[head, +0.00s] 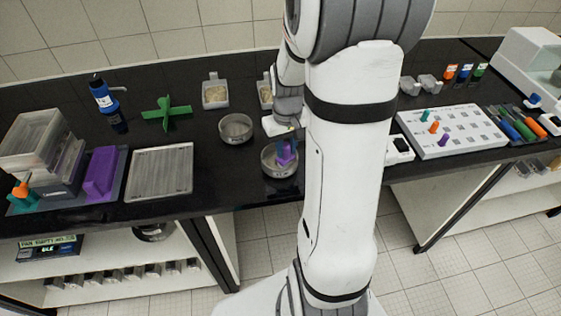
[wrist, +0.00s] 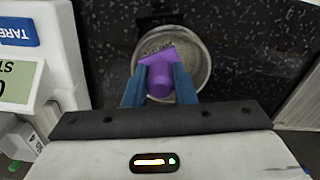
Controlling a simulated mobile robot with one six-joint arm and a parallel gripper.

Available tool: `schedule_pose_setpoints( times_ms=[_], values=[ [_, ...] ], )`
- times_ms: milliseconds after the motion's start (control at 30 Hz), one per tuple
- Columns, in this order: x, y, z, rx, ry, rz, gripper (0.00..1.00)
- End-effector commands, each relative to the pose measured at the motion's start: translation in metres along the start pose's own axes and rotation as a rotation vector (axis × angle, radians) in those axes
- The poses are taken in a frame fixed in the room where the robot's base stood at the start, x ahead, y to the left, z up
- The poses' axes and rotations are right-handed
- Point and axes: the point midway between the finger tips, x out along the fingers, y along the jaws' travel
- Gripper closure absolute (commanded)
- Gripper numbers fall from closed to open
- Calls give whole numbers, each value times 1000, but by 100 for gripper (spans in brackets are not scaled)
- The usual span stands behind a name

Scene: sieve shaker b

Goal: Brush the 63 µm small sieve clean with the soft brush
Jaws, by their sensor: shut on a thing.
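My gripper (wrist: 159,82) is shut on a purple brush (wrist: 159,62), which I take to be the soft brush. The brush head is over the round metal small sieve (wrist: 202,60), and a pale bristle edge shows within the rim. In the head view the brush (head: 284,156) is inside or just above the sieve (head: 270,170) near the bench's front edge. I cannot tell whether the bristles touch the mesh. My arm hides part of the sieve's right side. Its 63 µm label cannot be read.
A second round metal bowl or sieve (head: 236,129) stands behind and left. A white scale (head: 400,149) is to the right, close to my gripper in the wrist view (wrist: 28,55). A grey tray (head: 160,172) lies left. A white pegboard (head: 465,143) stands farther right.

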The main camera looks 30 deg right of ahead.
Motion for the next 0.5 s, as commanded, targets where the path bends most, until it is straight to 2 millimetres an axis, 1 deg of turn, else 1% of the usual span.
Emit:
schedule_pose_setpoints(
  times_ms=[200, 500],
  values=[
    [0, -2, -2, -1, 0, 0, 99],
    [1, -14, -13, -2, 0, 0, 99]
  ],
)
